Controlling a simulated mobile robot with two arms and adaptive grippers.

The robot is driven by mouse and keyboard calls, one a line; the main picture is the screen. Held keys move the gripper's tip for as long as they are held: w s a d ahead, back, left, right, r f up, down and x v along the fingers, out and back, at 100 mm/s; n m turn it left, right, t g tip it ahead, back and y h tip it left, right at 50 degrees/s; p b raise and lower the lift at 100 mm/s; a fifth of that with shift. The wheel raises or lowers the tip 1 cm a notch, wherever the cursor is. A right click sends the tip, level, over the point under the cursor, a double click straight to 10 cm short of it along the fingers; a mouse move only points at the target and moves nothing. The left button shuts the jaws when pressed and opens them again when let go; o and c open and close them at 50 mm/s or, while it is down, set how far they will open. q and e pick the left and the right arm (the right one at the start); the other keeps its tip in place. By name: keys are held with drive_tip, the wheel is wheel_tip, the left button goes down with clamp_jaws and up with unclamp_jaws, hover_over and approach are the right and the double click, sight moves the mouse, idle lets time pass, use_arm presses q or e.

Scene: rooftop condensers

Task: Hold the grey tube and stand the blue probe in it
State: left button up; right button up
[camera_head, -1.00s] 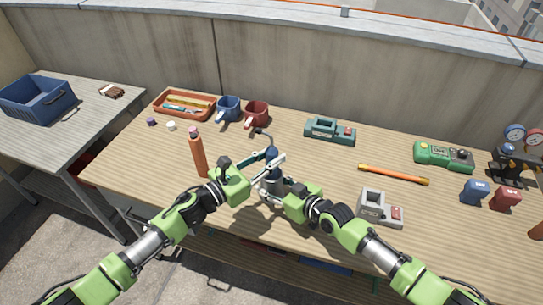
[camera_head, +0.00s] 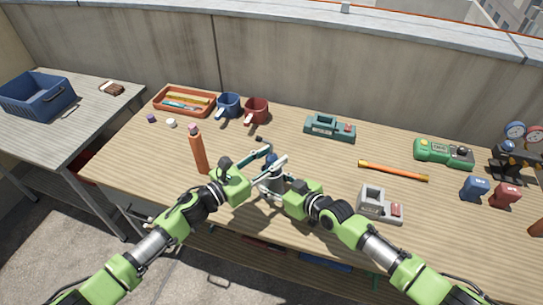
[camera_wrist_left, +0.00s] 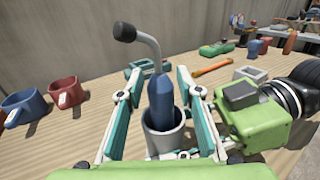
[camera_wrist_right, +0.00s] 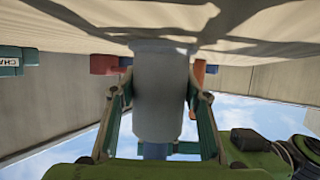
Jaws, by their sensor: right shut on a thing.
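The grey tube (camera_wrist_right: 160,95) is upright between the fingers of my right gripper (camera_wrist_right: 160,105), which is shut on it. The tube also shows in the head view (camera_head: 270,185) and, with its open mouth, in the left wrist view (camera_wrist_left: 164,140). The blue probe (camera_wrist_left: 160,98) stands upright with its lower part inside the tube. Its bent grey neck and black tip rise above. My left gripper (camera_head: 270,159) is open, with a finger on each side of the probe and gaps between. The probe's lower end is hidden in the tube.
An orange bottle (camera_head: 198,152) stands left of my left gripper. Blue (camera_head: 228,105) and red (camera_head: 256,111) mugs and an orange tray (camera_head: 160,104) are behind. A grey device (camera_head: 372,203) sits right of my right gripper, with an orange-yellow rod (camera_head: 393,171) beyond.

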idle(0.3)
use_arm(q)
drive_tip(key=shift+s+a+f, duration=0.1)
drive_tip(key=shift+s+a, duration=0.05)
drive_tip(key=v, duration=1.1)
drive_tip(key=shift+s+a, duration=0.2)
drive_tip(key=shift+s, duration=0.05)
use_arm(e)
drive_tip(key=o, duration=1.7)
drive_tip(key=shift+c, duration=0.2)
